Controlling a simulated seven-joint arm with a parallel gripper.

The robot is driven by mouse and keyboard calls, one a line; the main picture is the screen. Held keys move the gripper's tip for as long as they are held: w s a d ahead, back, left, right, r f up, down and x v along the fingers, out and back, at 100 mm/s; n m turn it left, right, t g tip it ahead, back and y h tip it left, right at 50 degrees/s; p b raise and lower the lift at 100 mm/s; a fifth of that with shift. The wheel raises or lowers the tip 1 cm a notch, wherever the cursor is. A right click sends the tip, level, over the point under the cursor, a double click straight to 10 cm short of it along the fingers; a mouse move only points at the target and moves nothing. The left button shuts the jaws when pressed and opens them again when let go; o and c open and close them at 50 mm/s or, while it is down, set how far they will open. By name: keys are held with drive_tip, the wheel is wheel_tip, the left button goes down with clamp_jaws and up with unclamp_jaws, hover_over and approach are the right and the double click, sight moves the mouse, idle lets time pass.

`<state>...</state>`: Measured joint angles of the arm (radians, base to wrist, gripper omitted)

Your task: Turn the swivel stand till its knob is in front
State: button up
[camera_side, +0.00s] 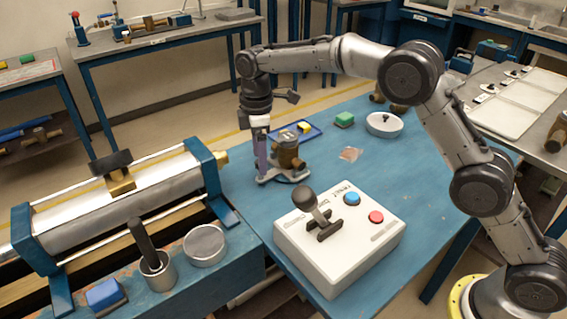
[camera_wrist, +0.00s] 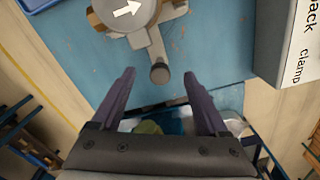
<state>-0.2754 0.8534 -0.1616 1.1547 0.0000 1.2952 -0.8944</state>
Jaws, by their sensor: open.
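The swivel stand (camera_side: 288,157) is a brownish round body on a grey base, on the blue table's left part. The wrist view shows its round top (camera_wrist: 122,14), with a white arrow, cut off by the upper edge. A short arm carries a dark round knob (camera_wrist: 159,73) on the side facing my gripper. My gripper (camera_wrist: 160,76) is open, with one finger on each side of the knob and a gap on both sides. In the side view my gripper (camera_side: 263,175) points down at the stand's left side; the knob cannot be made out there.
A white control box (camera_side: 340,240) with a lever and blue and red buttons stands in front of the stand. A metal cylinder rig (camera_side: 150,190) stands left.

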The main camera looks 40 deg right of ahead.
drive_tip(key=shift+w, duration=0.1)
drive_tip(key=shift+w+d, duration=0.1)
drive_tip(key=shift+w, duration=0.6)
drive_tip(key=shift+w, duration=0.1)
drive_tip(key=shift+w+d, duration=0.25)
drive_tip(key=shift+w, duration=0.35)
drive_tip(key=shift+w+d, duration=0.2)
drive_tip(key=shift+w, duration=0.4)
drive_tip(key=shift+w+d, duration=0.1)
drive_tip(key=shift+w, duration=0.05)
drive_tip(key=shift+w+d, duration=0.7)
drive_tip(key=shift+w, duration=0.2)
